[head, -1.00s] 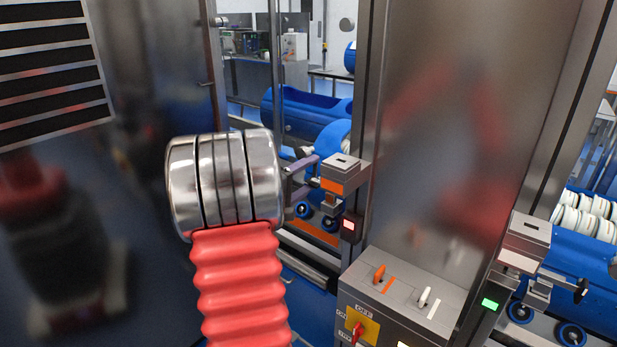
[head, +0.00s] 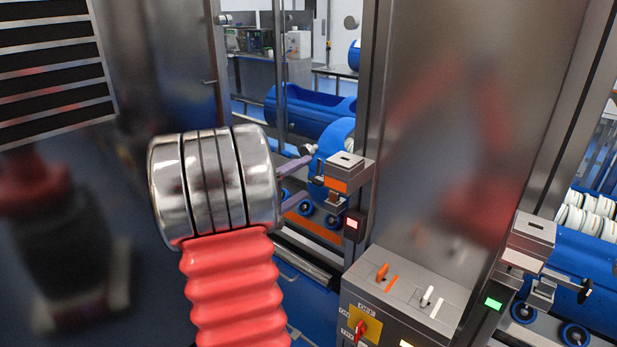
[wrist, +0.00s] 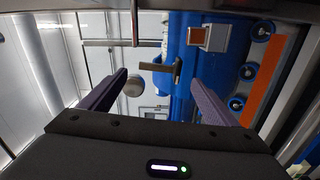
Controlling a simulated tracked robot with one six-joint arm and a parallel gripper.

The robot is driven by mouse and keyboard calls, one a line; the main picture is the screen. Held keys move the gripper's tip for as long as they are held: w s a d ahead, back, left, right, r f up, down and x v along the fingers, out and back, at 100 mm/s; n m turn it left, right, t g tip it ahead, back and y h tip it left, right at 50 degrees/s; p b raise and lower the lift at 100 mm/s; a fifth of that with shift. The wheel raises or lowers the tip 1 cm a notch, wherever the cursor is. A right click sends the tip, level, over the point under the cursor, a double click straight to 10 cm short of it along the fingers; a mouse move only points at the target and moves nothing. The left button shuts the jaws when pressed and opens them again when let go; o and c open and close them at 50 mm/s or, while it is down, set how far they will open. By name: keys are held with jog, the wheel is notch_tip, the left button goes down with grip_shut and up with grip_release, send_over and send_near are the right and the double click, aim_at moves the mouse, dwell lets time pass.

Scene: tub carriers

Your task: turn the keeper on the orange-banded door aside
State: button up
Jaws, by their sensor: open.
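The orange-banded housing (head: 338,184) sits on the post beside the left opening. It also shows in the wrist view (wrist: 208,37), at the top. The keeper appears as a grey bar with a dark crosspiece (wrist: 178,72), in the wrist view, between and beyond the fingers. In the head view it is small and partly unclear. My gripper (head: 305,178) is open with two purple fingers, just left of the housing; the fingers also show in the wrist view (wrist: 160,85). Nothing is held between them. Contact with the keeper cannot be seen.
A control box (head: 400,300) with an orange and a white lever and a red switch stands below right. A white-banded housing (head: 527,240) with a green light is at the right. Blue tubs (head: 310,110) lie beyond the opening.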

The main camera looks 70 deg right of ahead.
jog(key=v, duration=0.8)
jog(key=shift+w+a, duration=0.2)
jog(key=shift+a, duration=0.15)
